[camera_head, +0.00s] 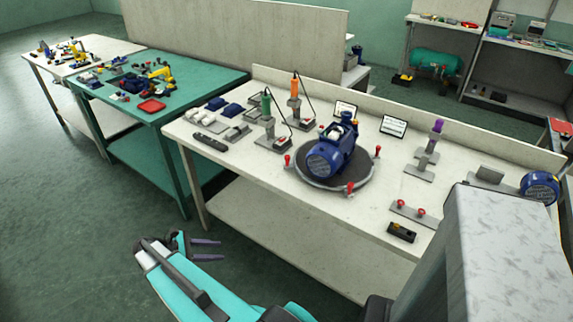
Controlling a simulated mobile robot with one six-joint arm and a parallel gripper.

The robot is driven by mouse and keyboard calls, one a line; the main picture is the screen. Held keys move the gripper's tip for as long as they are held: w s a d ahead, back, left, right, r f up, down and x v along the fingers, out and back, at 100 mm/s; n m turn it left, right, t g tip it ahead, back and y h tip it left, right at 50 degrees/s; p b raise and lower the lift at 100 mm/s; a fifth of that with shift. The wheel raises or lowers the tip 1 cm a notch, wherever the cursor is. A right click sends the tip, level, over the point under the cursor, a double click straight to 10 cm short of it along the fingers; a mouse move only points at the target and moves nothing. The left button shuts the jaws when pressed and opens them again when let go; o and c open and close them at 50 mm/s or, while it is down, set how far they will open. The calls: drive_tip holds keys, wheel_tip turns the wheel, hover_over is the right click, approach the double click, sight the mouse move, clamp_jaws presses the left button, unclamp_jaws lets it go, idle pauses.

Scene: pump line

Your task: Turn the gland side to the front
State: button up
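A blue pump with a motor (331,152) sits on a dark round turntable (351,178) on the white bench. Its round blue end faces the front left, and a narrower part points to the back right. I cannot tell from here which side is the gland side. Red-knobbed handles stand around the turntable rim, one at the left (287,162), one at the front (350,188) and one at the right (377,152). My gripper (207,249) is at the lower left, in front of the bench and well apart from the turntable. Its two fingers are spread with nothing between them.
Green-topped (267,121) and orange-topped (294,101) tools on stands are left of the turntable. A purple-topped tool (436,128) and red-knobbed plate (413,214) are at the right. A black box (401,232) lies near the front edge. My grey column blocks the lower right.

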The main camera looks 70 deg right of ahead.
sight(287, 159)
drive_tip(key=s+d+r+g+b, duration=0.1)
drive_tip(key=d+r+g, duration=0.1)
drive_tip(key=d+r, duration=0.6)
drive_tip(key=s+d+r+m+g+b, duration=0.1)
drive_tip(key=s+d+r+g, duration=0.1)
drive_tip(key=d+r, duration=0.6)
drive_tip(key=s+d+r+g+h+b, duration=0.1)
drive_tip(key=s+d+r+g, duration=0.1)
drive_tip(key=d+r, duration=0.6)
drive_tip(key=shift+d+r+g, duration=0.1)
drive_tip(key=shift+d+g, duration=0.1)
drive_tip(key=shift+g, duration=0.4)
drive_tip(key=shift+s, duration=0.1)
drive_tip(key=p+x, duration=0.2)
drive_tip(key=x, duration=1.1)
drive_tip(key=shift+s+d, duration=0.15)
drive_tip(key=shift+d, duration=0.1)
